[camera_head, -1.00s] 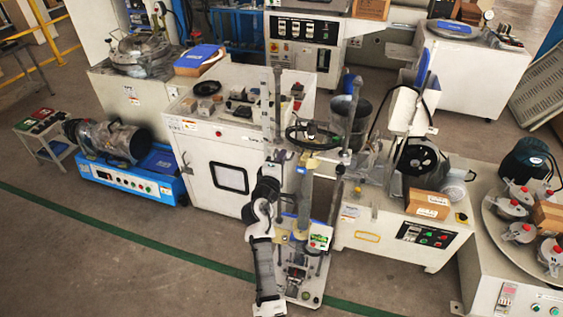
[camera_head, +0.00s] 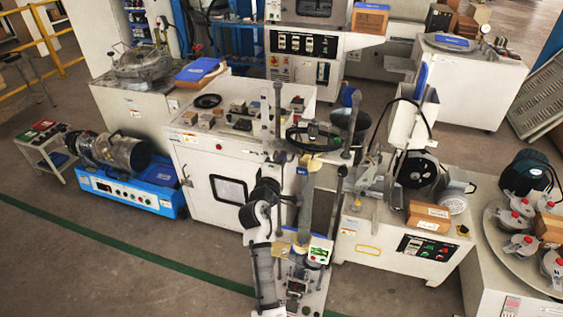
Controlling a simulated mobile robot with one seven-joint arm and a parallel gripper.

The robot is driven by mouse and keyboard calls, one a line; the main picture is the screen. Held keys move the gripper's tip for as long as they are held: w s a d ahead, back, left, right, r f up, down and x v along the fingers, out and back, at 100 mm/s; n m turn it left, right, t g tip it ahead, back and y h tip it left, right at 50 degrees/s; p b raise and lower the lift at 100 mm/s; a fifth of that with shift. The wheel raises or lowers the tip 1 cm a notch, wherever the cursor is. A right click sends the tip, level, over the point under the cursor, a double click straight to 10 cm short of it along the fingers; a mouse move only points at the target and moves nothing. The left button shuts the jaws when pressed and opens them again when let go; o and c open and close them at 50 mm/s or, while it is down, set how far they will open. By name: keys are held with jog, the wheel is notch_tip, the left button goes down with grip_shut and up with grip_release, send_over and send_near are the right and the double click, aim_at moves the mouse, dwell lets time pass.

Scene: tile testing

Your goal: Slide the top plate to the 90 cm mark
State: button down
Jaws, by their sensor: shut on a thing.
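The top plate (camera_head: 318,147) appears to be the dark round piece near the top of the column, level between the posts. My arm comes up along the stand's left side, and my gripper (camera_head: 283,157) is shut at the plate's left edge, beside the left post. The fingertips are too small to show the exact grip. No scale figures or 90 cm mark can be read.
A white cabinet (camera_head: 218,155) with small parts on top stands close behind and left. A blue machine (camera_head: 130,190) is farther left. Open floor lies at the front left.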

jog(key=shift+r, duration=2.85)
jog(key=c, duration=1.6)
grip_release()
jog(key=shift+o, duration=0.2)
jog(key=v, duration=0.7)
